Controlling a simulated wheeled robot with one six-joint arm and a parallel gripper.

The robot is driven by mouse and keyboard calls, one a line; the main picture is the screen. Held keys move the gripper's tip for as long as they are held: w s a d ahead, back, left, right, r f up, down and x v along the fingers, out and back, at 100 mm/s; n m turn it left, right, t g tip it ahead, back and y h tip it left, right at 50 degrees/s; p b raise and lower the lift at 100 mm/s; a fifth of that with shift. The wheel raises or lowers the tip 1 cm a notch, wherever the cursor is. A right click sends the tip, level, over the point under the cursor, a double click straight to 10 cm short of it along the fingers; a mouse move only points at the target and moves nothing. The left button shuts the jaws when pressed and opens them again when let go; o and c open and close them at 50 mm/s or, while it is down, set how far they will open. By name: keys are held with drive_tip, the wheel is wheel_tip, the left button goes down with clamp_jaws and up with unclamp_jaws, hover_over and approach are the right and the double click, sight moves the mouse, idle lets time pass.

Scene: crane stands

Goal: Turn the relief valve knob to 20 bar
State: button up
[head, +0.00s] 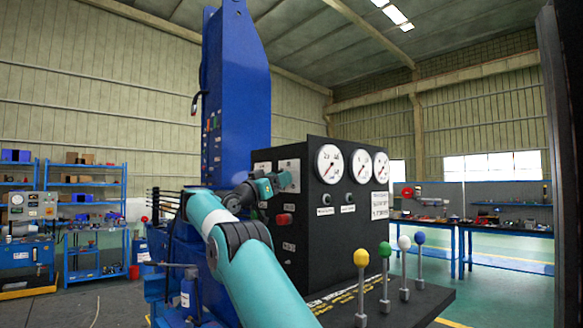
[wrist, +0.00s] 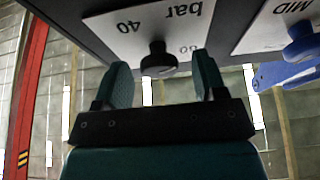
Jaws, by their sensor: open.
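The relief valve knob (wrist: 158,60) is a black knob on a white dial plate (wrist: 120,27) in the wrist view. The fingers do not visibly touch the knob. The knob's pointer cannot be made out. In the head view my gripper (head: 284,180) is at the left face of the black control panel (head: 333,235), where it hides the knob.
A blue knob (wrist: 302,45) on a "MID" plate sits to the right in the wrist view. In the head view a red button (head: 284,219) is below my gripper. Three gauges (head: 329,164) top the panel. Levers with coloured balls (head: 361,258) stand in front. A blue column (head: 236,100) rises behind.

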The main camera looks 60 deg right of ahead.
drive_tip(key=shift+s+d+r, duration=0.1)
drive_tip(key=shift+s+d, duration=0.05)
drive_tip(key=shift+d, duration=0.25)
drive_tip(key=c, duration=0.9)
drive_tip(key=shift+n, duration=0.4)
